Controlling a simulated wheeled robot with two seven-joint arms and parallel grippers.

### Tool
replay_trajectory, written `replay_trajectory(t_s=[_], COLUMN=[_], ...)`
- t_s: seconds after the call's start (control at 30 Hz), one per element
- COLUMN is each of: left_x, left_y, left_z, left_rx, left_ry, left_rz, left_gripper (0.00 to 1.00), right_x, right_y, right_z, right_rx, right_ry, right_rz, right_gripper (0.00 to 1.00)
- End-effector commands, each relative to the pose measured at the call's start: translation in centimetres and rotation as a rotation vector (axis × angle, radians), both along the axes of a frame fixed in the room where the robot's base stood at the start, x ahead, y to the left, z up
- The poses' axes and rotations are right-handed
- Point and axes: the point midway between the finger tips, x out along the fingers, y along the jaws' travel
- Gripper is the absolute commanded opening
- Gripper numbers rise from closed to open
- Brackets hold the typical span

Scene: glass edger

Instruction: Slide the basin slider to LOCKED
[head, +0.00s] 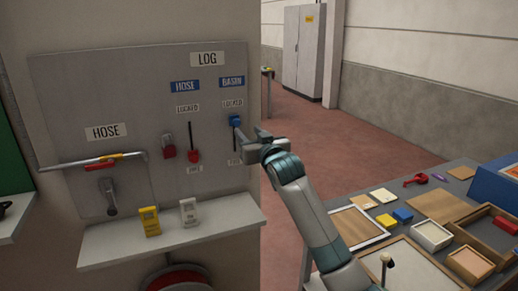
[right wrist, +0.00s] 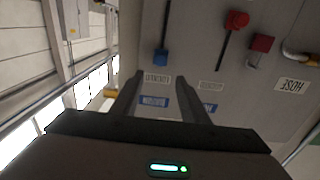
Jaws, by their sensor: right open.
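The basin slider's blue knob (head: 236,120) sits at the top of its slot, just under the LOCKED label (head: 232,103) and the blue BASIN label (head: 231,82). The right wrist view, upside down, shows the blue knob (right wrist: 160,57) near its LOCKED label (right wrist: 157,78), with the slot running away from it. My right gripper (head: 248,139) is open, in front of the panel just below and right of the knob. Its two fingers (right wrist: 158,82) are apart with nothing between them. I cannot tell whether a fingertip touches the knob. My left gripper is out of view.
The hose slider's red knob (head: 194,156) is at the bottom of its slot. A cluttered table (head: 342,197) stands right.

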Motion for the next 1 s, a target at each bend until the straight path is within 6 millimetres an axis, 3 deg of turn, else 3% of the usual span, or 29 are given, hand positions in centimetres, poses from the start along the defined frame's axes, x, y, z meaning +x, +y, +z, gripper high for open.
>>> replay_trajectory(t_s=[0.5,1.0], left_x=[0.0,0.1], left_y=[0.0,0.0], left_z=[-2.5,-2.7], left_rx=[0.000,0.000], left_ry=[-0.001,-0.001], left_rz=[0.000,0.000], left_gripper=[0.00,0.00], right_x=[-6.6,-7.4], right_y=[-2.1,-2.4], right_z=[-0.1,0.1], right_rx=[0.001,0.000], right_ry=[-0.002,-0.001], right_rz=[0.000,0.000], right_gripper=[0.41,0.41])
